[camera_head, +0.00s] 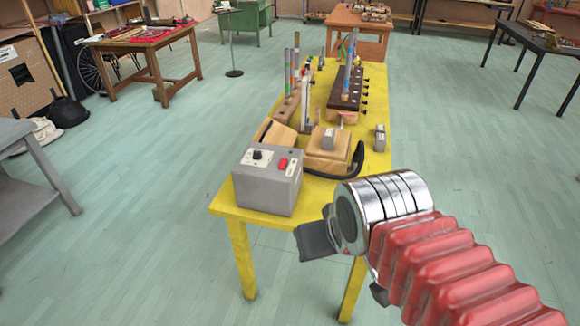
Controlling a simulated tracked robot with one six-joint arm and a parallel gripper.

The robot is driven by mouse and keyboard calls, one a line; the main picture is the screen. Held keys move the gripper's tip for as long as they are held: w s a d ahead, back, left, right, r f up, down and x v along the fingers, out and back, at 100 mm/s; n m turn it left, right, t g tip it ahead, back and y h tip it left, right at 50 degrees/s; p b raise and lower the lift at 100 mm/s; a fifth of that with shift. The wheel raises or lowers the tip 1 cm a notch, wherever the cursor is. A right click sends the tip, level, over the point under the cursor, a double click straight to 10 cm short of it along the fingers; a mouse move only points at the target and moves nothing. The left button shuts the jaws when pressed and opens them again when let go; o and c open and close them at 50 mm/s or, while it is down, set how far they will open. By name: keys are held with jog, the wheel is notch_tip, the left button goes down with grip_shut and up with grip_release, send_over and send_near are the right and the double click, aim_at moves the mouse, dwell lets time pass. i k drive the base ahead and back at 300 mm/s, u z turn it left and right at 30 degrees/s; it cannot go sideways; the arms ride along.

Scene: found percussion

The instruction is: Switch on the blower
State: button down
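A grey box-shaped unit (268,181), which looks like the blower, sits at the near left corner of the yellow table (228,205). On its top are a black knob (258,155) and a red switch (284,164), each on a pale plate. The switch's position is too small to read. My gripper (350,268) is at the lower right, in front of the table's near edge, right of and apart from the grey box. Its two dark finger parts show apart, with a gap between them and nothing seen in it. The right finger is mostly hidden by my wrist.
Behind the box are a wooden block (328,153) with a grey piece on top, a black hose (355,165), a dark bar with upright tubes (346,92) and a small grey block (380,138). A grey table (42,175) stands left. Floor between is clear.

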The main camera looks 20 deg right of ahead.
aim_at(282, 166)
jog(key=k, duration=0.8)
jog(key=u, duration=0.55)
jog(key=i, duration=2.1)
jog(key=z, duration=0.4)
